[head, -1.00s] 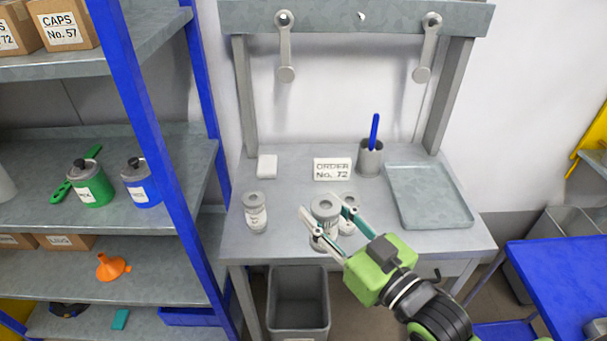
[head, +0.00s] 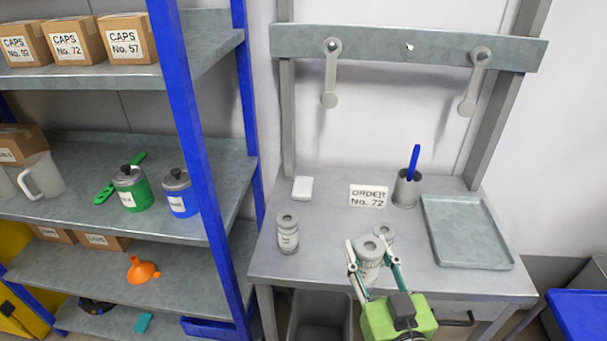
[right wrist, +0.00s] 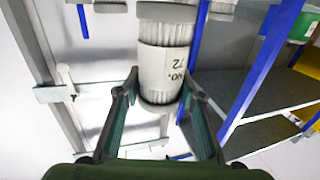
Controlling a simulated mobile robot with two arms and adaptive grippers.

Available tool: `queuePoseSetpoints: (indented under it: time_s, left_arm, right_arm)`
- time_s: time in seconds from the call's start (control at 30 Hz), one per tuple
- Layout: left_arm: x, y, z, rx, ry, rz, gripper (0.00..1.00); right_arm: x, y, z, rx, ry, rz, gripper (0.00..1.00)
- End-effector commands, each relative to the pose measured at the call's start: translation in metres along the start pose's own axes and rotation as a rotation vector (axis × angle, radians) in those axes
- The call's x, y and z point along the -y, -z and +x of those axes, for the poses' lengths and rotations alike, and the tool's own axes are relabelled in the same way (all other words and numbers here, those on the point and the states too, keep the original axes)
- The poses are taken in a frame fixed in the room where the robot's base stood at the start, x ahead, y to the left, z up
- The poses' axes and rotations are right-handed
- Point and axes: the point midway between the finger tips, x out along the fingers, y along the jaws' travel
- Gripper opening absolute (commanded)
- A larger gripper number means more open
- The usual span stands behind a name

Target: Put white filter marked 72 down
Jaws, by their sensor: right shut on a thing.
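The white filter marked 72 (head: 368,270) is between the fingers of my right gripper (head: 370,251), over the front part of the grey workbench (head: 318,262). In the right wrist view the filter (right wrist: 165,65) shows upside down, its "No. 72" label facing the camera, with the gripper (right wrist: 164,88) shut on its sides. It looks upright; I cannot tell if its base touches the bench. A second filter (head: 384,233) stands just behind it, partly hidden. A third filter (head: 288,234) stands at the bench's left. My left gripper is not in view.
A card reading "ORDER No. 72" (head: 369,195), a white block (head: 303,188), a cup with a blue stick (head: 407,190) and an empty grey tray (head: 468,232) are on the bench. Bare bench lies between the left filter and the gripper. A blue-posted shelf (head: 185,130) stands at left.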

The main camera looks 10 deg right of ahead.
Motion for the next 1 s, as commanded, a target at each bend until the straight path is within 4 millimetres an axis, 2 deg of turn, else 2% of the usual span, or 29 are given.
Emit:
queuePoseSetpoints:
  time_s: [0.23,0.6,1.0]
  left_arm:
    - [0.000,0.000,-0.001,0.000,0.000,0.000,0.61]
    - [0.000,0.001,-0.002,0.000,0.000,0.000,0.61]
    - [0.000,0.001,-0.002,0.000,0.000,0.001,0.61]
  right_arm:
    - [0.003,0.011,0.001,-0.013,0.070,-0.003,0.14]
    - [0.018,0.035,-0.001,-0.007,0.270,-0.002,0.14]
    - [0.022,0.038,-0.002,-0.001,0.303,0.000,0.14]
